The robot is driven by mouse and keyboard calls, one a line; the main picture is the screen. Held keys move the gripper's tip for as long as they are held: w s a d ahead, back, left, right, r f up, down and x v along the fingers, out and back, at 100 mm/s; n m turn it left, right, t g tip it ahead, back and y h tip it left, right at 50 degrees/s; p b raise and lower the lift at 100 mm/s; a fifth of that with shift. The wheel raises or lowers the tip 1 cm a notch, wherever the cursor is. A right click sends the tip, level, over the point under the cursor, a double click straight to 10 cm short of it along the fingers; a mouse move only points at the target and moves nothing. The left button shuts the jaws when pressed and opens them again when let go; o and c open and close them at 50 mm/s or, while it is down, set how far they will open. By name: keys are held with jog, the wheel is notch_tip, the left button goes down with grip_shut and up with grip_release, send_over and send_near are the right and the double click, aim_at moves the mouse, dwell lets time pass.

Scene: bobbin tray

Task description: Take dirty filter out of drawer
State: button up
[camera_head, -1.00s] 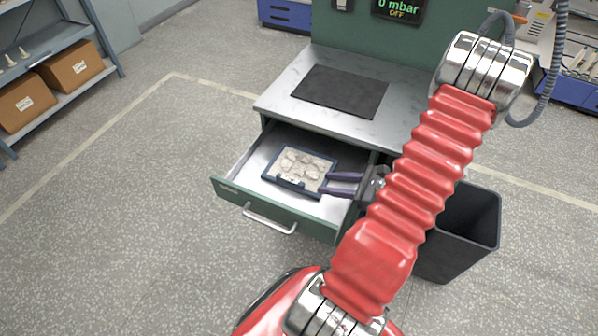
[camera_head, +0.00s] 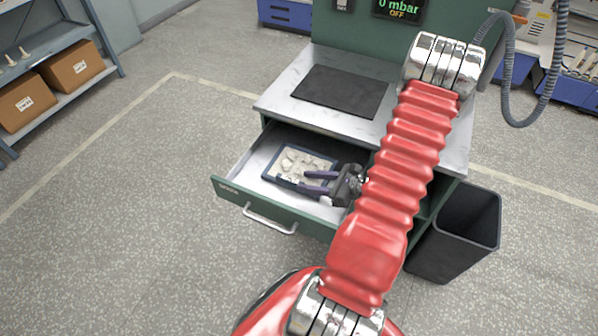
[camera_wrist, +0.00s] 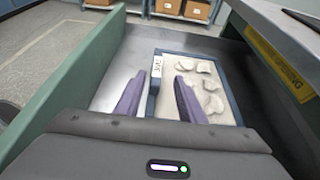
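The dirty filter (camera_head: 297,160) is a flat panel with a dark blue frame, pale media and several whitish clumps. It lies in the open drawer (camera_head: 240,193), which has a green front and a metal floor. My gripper (camera_head: 305,181) reaches in from the right with its purple fingers over the filter's near right part. In the wrist view, my gripper (camera_wrist: 159,76) is open, with one finger on each side of the blue frame edge of the filter (camera_wrist: 209,80) and its white label. I cannot tell whether the fingers touch the filter.
The drawer sits under a metal bench top (camera_head: 282,102) with a black mat (camera_head: 340,91). A dark open bin (camera_head: 455,235) stands at the right of the cabinet. A shelf with cardboard boxes (camera_head: 68,70) is at far left. The floor in front is clear.

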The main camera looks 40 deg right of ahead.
aim_at(296, 182)
jog(key=shift+a+x, duration=0.15)
jog(key=shift+x, duration=1.1)
jog(key=shift+a+x, duration=0.15)
jog(key=shift+x, duration=1.15)
jog(key=shift+s+f, duration=0.15)
jog(key=shift+s, duration=0.05)
jog(key=shift+c, duration=0.5)
grip_shut()
